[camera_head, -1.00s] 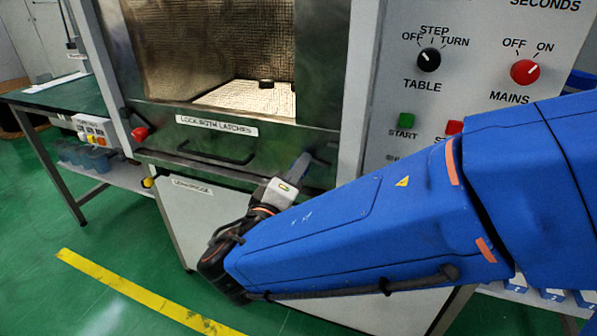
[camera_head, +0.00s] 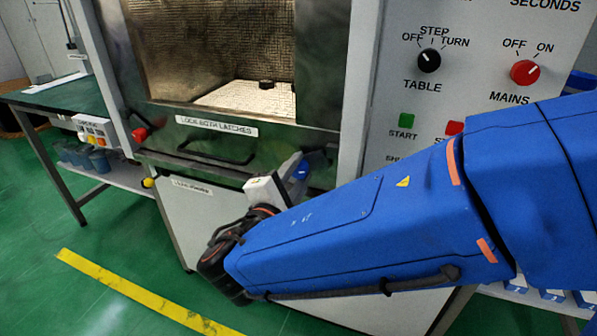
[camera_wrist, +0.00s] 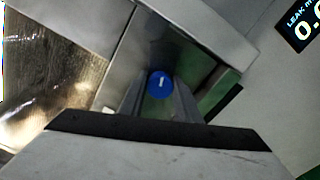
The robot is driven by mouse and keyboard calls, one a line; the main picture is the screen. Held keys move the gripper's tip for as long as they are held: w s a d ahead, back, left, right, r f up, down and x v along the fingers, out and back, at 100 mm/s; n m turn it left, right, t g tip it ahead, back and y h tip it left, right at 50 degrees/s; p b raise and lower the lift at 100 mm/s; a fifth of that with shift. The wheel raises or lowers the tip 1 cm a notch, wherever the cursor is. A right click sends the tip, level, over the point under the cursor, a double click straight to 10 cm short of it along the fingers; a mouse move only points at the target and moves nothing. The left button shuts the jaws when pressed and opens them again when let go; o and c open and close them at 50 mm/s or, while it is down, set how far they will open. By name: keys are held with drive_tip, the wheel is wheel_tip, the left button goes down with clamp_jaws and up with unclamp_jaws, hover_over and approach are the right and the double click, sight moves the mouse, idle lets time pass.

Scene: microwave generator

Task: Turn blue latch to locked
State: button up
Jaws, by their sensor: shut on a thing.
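The blue latch (camera_head: 301,171) is a round blue knob at the lower right of the microwave door. In the wrist view the blue latch (camera_wrist: 160,84) faces me with a short white mark, nearly upright in that picture. My gripper (camera_wrist: 160,90) is shut on it, one grey finger on each side. In the head view my gripper (camera_head: 294,166) reaches the knob from below, and its fingers partly cover it. The door (camera_head: 215,110) has a mesh window and a label reading "LOCK BOTH LATCHES". I cannot tell the latch's locked position from these views.
A red knob (camera_head: 140,134) sits at the door's lower left. A dark bar handle (camera_head: 216,154) lies between the two knobs. The control panel (camera_head: 470,60) with black and red dials is at the right. A green-topped bench (camera_head: 65,97) stands at the left.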

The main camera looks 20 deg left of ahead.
drive_tip(key=shift+f+n, duration=0.15)
drive_tip(key=shift+n, duration=0.35)
idle(0.4)
drive_tip(key=o, duration=1)
drive_tip(key=shift+s, duration=0.1)
drive_tip(key=s, duration=0.5)
drive_tip(key=s+a, duration=0.1)
drive_tip(key=s, duration=1.1)
drive_tip(key=shift+s+a, duration=0.1)
drive_tip(key=shift+a, duration=0.05)
drive_tip(key=shift+s, duration=0.1)
